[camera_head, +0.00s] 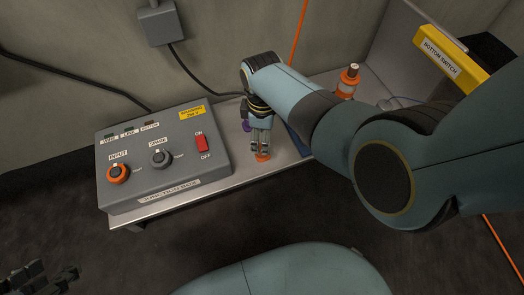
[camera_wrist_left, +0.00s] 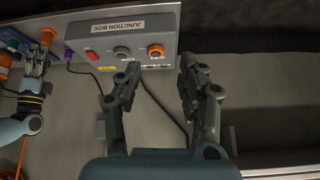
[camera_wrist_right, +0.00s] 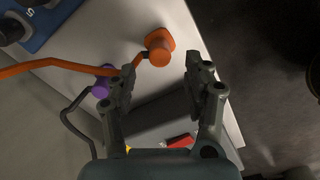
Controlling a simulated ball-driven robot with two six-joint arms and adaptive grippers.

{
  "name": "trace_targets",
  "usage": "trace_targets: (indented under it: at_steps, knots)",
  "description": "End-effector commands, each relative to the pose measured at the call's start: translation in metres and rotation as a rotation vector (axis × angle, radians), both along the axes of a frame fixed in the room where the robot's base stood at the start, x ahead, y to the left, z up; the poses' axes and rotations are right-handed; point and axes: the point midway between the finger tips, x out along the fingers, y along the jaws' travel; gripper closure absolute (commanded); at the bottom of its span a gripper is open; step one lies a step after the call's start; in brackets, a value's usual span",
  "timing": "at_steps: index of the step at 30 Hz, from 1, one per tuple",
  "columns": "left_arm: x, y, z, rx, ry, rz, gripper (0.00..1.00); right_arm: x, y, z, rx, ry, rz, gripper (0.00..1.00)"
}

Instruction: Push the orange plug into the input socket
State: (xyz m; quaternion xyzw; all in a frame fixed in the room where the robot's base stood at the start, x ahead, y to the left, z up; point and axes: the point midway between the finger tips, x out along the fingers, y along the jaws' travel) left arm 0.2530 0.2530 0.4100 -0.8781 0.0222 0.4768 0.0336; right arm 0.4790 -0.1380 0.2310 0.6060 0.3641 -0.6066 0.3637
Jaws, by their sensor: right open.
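The orange plug (camera_head: 263,157) stands on the bench to the right of the grey junction box (camera_head: 218,170). In the right wrist view, the plug (camera_wrist_right: 158,45) lies just beyond my fingertips, between their lines, with an orange cable. My right gripper (camera_head: 261,142) is open and empty above the plug, pointing down. The input socket (camera_head: 118,173), an orange ring with a dark centre, is at the front left of the box's top. It also shows in the left wrist view (camera_wrist_left: 155,51). My left gripper (camera_head: 46,278) is open and empty, off the box's front left.
A grey spare socket (camera_head: 160,158) and a red on/off switch (camera_head: 202,143) are on the box. A purple plug (camera_wrist_right: 101,88) lies close to my right gripper. An orange-and-white bottle-like object (camera_head: 347,83) stands behind my right arm. A black cable runs along the wall.

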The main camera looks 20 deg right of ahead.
Motion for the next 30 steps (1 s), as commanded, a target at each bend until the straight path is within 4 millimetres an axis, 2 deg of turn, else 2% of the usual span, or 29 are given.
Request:
trace_targets:
  at_steps: [1, 3, 13, 21, 30]
  knots:
    - [-0.002, 0.0, -0.011, 0.0, -0.024, 0.0, 0.6, -0.002, 0.0, -0.009, 0.0, 0.004, 0.0, 0.49]
    - [-0.001, 0.0, -0.018, -0.001, -0.076, -0.002, 0.6, -0.002, 0.0, -0.014, 0.0, 0.004, 0.0, 0.49]
    - [-0.008, -0.003, -0.038, -0.007, -0.317, -0.019, 0.6, -0.001, 0.0, -0.043, 0.0, 0.004, 0.0, 0.49]
    - [-0.004, -0.007, -0.029, -0.014, -0.486, -0.035, 0.6, -0.001, 0.0, -0.062, 0.0, 0.002, 0.0, 0.49]
    - [-0.003, -0.008, -0.024, -0.016, -0.528, -0.04, 0.6, 0.001, 0.0, -0.063, 0.0, -0.001, 0.0, 0.49]
